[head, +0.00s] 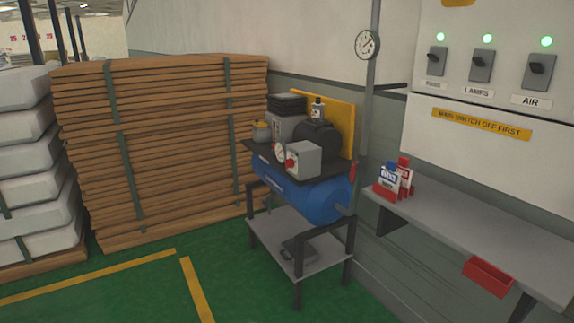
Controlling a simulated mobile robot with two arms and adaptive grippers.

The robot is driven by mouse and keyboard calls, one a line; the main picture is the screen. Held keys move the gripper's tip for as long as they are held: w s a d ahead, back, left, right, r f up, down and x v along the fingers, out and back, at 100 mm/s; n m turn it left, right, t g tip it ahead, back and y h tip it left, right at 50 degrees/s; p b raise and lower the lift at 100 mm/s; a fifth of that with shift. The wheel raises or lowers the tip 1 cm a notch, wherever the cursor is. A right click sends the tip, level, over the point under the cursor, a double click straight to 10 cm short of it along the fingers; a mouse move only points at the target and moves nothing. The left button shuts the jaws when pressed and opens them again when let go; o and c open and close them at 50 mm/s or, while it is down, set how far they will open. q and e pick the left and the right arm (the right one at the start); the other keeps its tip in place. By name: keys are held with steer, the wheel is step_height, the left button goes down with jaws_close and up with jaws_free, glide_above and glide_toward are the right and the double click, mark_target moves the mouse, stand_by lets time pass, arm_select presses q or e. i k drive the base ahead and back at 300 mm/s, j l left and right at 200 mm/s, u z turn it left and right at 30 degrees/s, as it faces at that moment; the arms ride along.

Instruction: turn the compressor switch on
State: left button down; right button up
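The compressor has a blue tank (312,200) and stands on a dark-legged stand in the middle of the head view. A grey switch box (303,161) with a red knob (290,163) is on its front, beside a round white gauge (280,153). The knob's on or off position is too small to tell. On the wall panel at the right, a switch labelled AIR (538,70) has a lit green lamp (547,42) above it. Neither of my grippers is in view.
Stacked brown boards (170,150) and white mattresses (35,170) stand left. A grey shelf (490,235) with small sign holders (395,180) and a red bin (488,277) juts out at right. The green floor (150,290) in front of the compressor is clear.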

mark_target(289, 163)
steer(key=i+j+z, duration=0.1)
steer(key=i+j, duration=0.25)
steer(key=i+j+z, duration=0.1)
steer(key=i+j, duration=0.2)
steer(key=j, duration=0.15)
steer(key=i+j+z, duration=0.15)
steer(key=i+j, duration=0.2)
steer(key=i+j+z, duration=0.1)
steer(key=i+j, duration=0.2)
steer(key=j, duration=0.25)
